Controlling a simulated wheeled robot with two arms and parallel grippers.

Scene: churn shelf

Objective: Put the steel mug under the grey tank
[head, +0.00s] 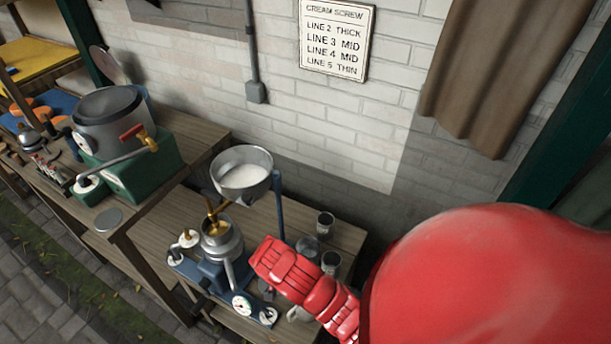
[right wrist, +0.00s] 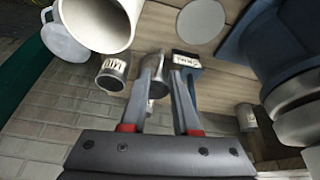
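The grey tank (head: 108,118) sits on a green base at the left of the head view. A tap with a red handle (head: 132,132) is in front of it. Several small metal cups stand on the low wooden table; one is a steel mug (head: 325,222) near the wall. I cannot tell which one is the task's mug. In the right wrist view, a labelled steel cup (right wrist: 112,72) lies left of my right gripper (right wrist: 167,66). Its fingers are apart; another cup (right wrist: 157,86) shows partly behind them. My red right arm hides the fingers in the head view. My left gripper is out of view.
A blue separator (head: 215,255) with a milk-filled bowl (head: 242,172) stands between the tank and my right arm. A large white vessel (right wrist: 98,18) is close to the gripper. A flat disc (head: 108,220) lies at the left bench's front edge. The brick wall bounds the back.

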